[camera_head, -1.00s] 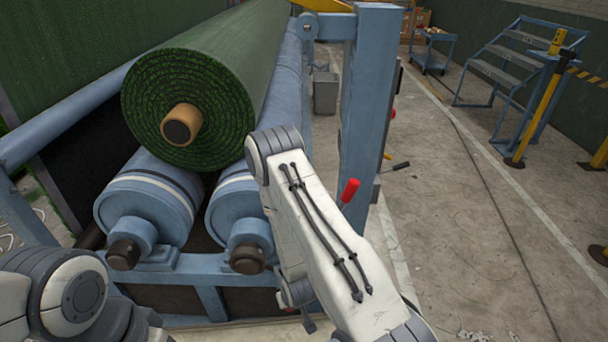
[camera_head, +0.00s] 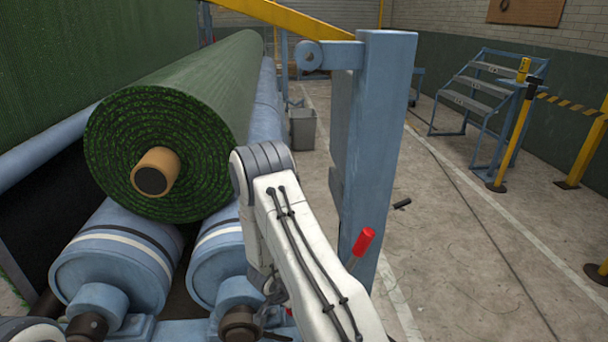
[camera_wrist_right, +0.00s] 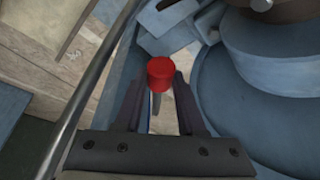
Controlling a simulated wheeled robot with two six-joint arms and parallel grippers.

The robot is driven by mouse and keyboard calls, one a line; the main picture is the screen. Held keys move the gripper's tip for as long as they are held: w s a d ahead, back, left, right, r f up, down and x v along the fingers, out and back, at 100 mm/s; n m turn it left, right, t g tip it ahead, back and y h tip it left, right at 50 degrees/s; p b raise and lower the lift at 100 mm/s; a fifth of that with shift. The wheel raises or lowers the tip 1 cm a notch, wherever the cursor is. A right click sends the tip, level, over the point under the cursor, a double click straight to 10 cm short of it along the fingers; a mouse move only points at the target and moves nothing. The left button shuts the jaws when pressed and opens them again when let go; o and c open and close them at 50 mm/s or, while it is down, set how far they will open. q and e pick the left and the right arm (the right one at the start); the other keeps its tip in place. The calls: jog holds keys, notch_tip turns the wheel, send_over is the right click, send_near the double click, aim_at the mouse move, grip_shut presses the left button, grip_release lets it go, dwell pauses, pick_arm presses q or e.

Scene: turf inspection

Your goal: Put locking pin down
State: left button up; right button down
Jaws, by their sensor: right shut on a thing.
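The locking pin shows in the right wrist view as a red head (camera_wrist_right: 160,73) with a thin grey shaft below it. My right gripper (camera_wrist_right: 158,98) is shut on it, one dark finger on each side. The pin is held low beside blue machine parts; I cannot tell if its tip touches anything. In the head view my right arm reaches down in front of the rollers and mostly hides the gripper. My left gripper is out of view; only a bit of that arm shows at the bottom left corner.
A green turf roll (camera_head: 165,150) lies on blue rollers (camera_head: 115,262). A blue post (camera_head: 378,150) stands right of my arm, with a red-handled lever (camera_head: 363,243) near it. A yellow bar (camera_head: 285,18) runs above.

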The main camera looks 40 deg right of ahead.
jog(key=shift+w+d, duration=0.1)
notch_tip(320, 180, down, 5)
jog(key=shift+d+f+b, duration=0.1)
jog(key=shift+d+b, duration=0.05)
jog(key=shift+b, duration=0.7)
jog(key=shift+f+b, duration=0.4)
jog(key=shift+f, duration=2.05)
jog(key=shift+f+b, duration=0.35)
jog(key=shift+f, duration=0.2)
jog(key=c, duration=0.5)
grip_release()
